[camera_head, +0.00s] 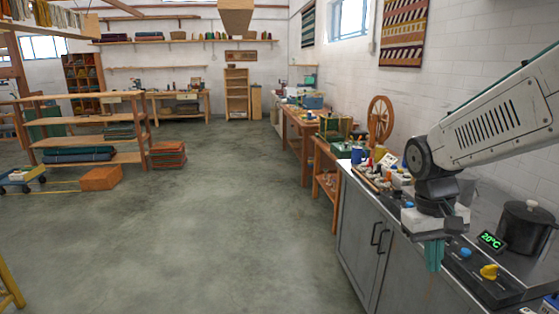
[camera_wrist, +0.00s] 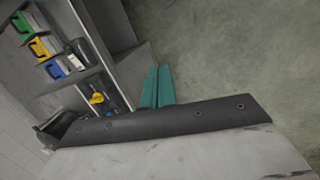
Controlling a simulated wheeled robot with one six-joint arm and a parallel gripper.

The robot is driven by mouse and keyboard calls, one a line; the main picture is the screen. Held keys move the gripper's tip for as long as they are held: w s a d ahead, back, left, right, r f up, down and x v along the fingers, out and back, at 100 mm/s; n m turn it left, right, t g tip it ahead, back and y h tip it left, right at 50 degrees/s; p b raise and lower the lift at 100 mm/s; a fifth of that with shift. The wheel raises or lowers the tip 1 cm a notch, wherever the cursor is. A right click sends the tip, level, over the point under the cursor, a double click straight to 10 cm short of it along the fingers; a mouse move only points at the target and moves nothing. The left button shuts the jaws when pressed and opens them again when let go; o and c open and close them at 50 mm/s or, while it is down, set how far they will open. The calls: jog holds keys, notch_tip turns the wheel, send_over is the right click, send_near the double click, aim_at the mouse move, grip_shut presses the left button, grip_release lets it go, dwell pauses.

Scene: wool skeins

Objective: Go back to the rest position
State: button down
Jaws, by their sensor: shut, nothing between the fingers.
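My gripper (camera_head: 433,256) hangs fingers-down at the right of the head view, at the front edge of the grey counter (camera_head: 352,225). Its two teal fingers are together, with nothing seen between them. They also show side by side in the wrist view (camera_wrist: 157,88), with floor and the counter edge beyond them. My arm reaches in from the right edge of the head view, above the counter. No skein is in the gripper.
On the counter are a yellow piece (camera_head: 489,271), a blue piece (camera_head: 466,253), a 20°C display (camera_head: 491,240), a dark lidded pot (camera_head: 526,226) and small items farther back. A spinning wheel (camera_head: 380,121) stands beyond. The floor (camera_head: 220,220) left of the counter is clear.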

jog(key=s+a+r+t, duration=0.1)
jog(key=s+r, duration=0.1)
jog(key=s, duration=0.7)
jog(key=s+a+r+t+y, duration=0.1)
jog(key=s+a+r, duration=0.1)
jog(key=s, duration=0.7)
jog(key=shift+a+r+t+y, duration=0.2)
jog(key=shift+r+t+y, duration=0.15)
jog(key=shift+r, duration=0.2)
